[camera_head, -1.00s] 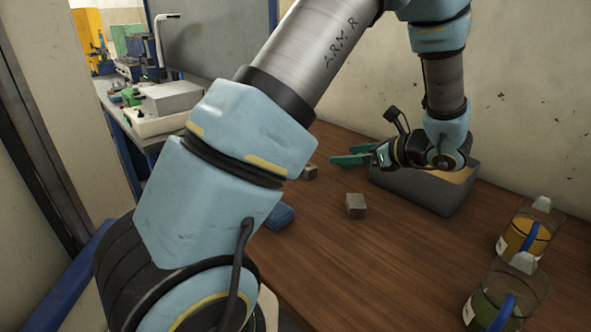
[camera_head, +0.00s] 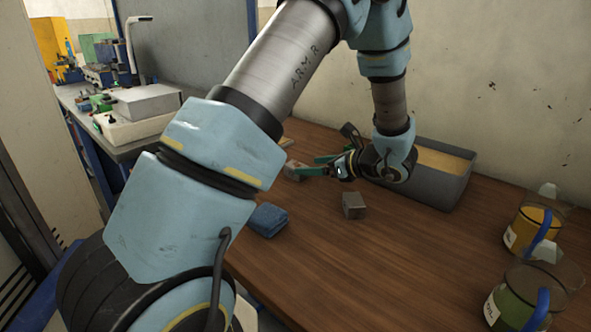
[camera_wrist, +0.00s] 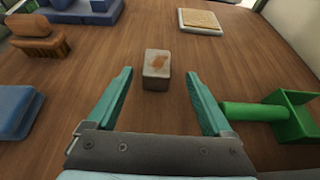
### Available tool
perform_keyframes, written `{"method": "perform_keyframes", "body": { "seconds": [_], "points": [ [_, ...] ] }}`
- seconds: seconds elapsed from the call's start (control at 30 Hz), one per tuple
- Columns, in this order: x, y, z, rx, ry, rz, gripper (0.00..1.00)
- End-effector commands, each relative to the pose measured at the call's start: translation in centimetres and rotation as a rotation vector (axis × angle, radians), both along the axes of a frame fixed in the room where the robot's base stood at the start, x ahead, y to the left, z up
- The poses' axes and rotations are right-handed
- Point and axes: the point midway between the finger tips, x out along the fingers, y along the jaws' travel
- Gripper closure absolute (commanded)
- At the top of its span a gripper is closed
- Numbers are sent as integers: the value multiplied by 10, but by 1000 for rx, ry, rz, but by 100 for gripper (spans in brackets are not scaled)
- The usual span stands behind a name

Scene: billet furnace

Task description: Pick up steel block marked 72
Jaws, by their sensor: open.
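A small grey steel block (camera_wrist: 156,66) with a brownish patch on top stands on the wooden table in the wrist view, ahead of my gripper (camera_wrist: 158,75). It lies roughly centred between the teal fingertips, which are open and empty. I cannot read any number on it. In the head view my gripper (camera_head: 308,166) points left, low over the table, close to a block (camera_head: 293,172) partly hidden by the fingers. A second grey block (camera_head: 353,205) stands nearer the camera, with no number legible.
A green scoop-like object (camera_wrist: 290,115) is close to the right finger. A grey bin (camera_head: 440,185) stands behind the arm. Two jugs (camera_head: 532,235) (camera_head: 520,298) stand at right.

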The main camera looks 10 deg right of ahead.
Motion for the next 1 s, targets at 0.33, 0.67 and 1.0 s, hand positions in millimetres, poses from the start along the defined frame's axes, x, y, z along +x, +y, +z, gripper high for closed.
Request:
{"method": "perform_keyframes", "body": {
  "seconds": [0.33, 0.67, 1.0],
  "points": [
    [24, 29, -12, 0, 3, 2, 15],
    [36, 38, -21, 0, 0, -1, 15],
    [36, 38, -20, 0, -1, -1, 44]
  ]
}}
